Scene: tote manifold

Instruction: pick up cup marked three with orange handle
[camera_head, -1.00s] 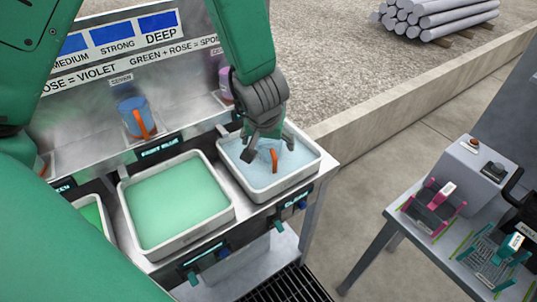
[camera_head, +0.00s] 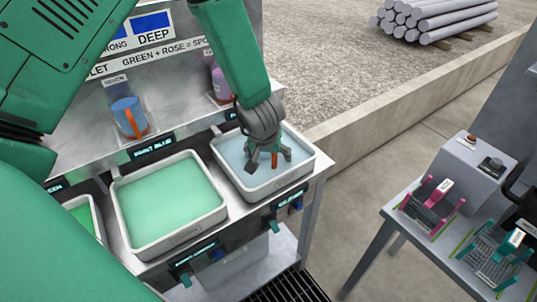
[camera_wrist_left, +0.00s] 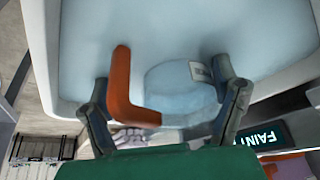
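A pale cup (camera_wrist_left: 180,85) with an orange handle (camera_wrist_left: 125,95) is in the clear, pale-blue bath of the right-hand tray (camera_head: 303,176). A small white label shows on it, but I cannot read a number. My left gripper (camera_head: 268,160) reaches down into this tray. In the left wrist view its two fingers (camera_wrist_left: 165,105) are spread apart, with the handle and cup between them and no clear grip. My right gripper is not in view.
A tray of green liquid (camera_head: 170,200) stands to the left. A blue cup with an orange handle (camera_head: 128,117) and a violet cup (camera_head: 221,82) stand on the back shelf. A grey table (camera_head: 385,212) with pink and teal racks is at the right.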

